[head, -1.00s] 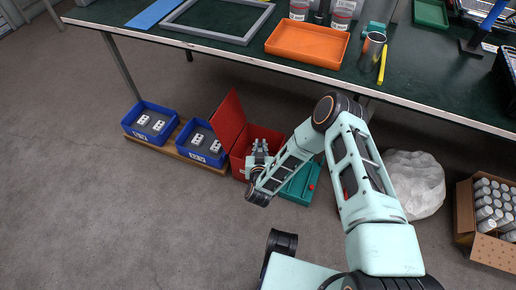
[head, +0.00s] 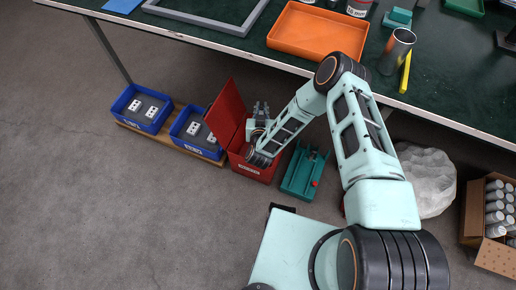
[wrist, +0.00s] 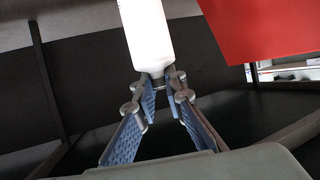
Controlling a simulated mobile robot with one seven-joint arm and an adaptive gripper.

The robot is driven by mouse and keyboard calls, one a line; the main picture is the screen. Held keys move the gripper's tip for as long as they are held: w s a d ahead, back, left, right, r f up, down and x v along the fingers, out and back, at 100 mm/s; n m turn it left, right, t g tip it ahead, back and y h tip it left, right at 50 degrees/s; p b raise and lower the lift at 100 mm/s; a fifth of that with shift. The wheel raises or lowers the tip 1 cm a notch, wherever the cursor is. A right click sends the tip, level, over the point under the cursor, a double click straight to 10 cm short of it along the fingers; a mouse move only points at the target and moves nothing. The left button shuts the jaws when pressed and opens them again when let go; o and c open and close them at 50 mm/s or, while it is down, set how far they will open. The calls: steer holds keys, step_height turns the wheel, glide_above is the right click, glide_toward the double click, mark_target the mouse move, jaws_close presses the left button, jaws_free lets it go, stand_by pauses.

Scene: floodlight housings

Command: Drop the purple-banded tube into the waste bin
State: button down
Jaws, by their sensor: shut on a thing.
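The waste bin appears to be the red bin (head: 262,174) on the floor below the table, with its red lid (head: 225,112) standing open at its left. My gripper (head: 262,108) is at the bin's back side in the head view; its height relative to the rim is hard to tell. In the wrist view my gripper (wrist: 155,74) is shut on the end of a white tube (wrist: 146,32), which points away from the fingers. No purple band shows on the visible part of the tube. A red panel (wrist: 265,28) shows at the upper right there.
Two blue bins (head: 142,107) (head: 196,132) with sockets stand left of the red bin. A teal toolbox (head: 301,172) is close on its right. The table edge (head: 215,44) runs behind and above. A white bag (head: 428,182) and a carton (head: 490,245) stand farther right.

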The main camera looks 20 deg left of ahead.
step_height(320, 180, down, 6)
steer(key=b, duration=0.4)
steer(key=shift+r, duration=0.1)
steer(key=c, duration=1.9)
jaws_free()
steer(key=shift+s, duration=0.1)
steer(key=v, duration=0.7)
steer(key=shift+r, duration=0.15)
steer(key=shift+s, duration=0.1)
